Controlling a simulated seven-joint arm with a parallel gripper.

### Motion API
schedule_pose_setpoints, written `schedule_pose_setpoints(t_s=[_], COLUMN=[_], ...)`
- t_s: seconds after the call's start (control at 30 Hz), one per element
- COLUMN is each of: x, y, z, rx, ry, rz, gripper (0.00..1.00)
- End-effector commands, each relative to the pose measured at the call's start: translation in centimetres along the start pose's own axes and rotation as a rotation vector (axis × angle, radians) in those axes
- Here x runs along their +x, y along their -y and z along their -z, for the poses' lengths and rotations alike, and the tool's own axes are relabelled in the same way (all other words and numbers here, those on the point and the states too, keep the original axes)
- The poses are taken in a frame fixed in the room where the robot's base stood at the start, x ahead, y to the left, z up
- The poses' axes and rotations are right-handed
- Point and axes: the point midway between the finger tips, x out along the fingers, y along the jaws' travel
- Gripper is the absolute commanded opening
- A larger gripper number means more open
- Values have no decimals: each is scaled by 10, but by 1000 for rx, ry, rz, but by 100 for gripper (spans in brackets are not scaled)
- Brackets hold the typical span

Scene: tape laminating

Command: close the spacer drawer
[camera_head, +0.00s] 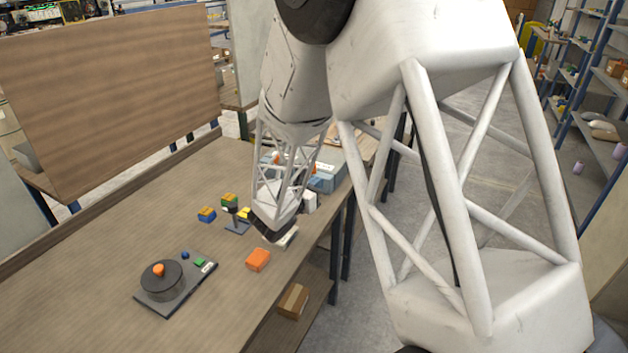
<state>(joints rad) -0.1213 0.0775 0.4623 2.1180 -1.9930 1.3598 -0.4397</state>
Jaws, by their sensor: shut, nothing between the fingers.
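A blue-grey box-like unit (333,172) stands at the far right part of the table, partly behind my arm. It may hold the spacer drawer, but my arm hides much of it, and I cannot tell how far any drawer is out. My gripper (287,238) is low over the table's right edge, nearer the camera than that unit and apart from it in the picture. It is small and partly hidden by the dark wrist. It is shut, with nothing visible in it.
An orange block (258,260) lies just in front of my gripper. A dark device with a round knob (161,281) sits nearer on the table (110,250). Several coloured blocks (207,215) and a small stand (237,226) are left of my wrist. The table's left part is clear.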

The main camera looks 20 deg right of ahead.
Motion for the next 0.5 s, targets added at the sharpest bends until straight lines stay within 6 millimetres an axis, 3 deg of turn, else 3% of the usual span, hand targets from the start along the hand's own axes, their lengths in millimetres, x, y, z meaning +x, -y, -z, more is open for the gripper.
schedule_pose_setpoints(t_s=[0.5], x=[-6], y=[7], z=[0], rx=[-1], ry=[0], rz=[-1], gripper=[0])
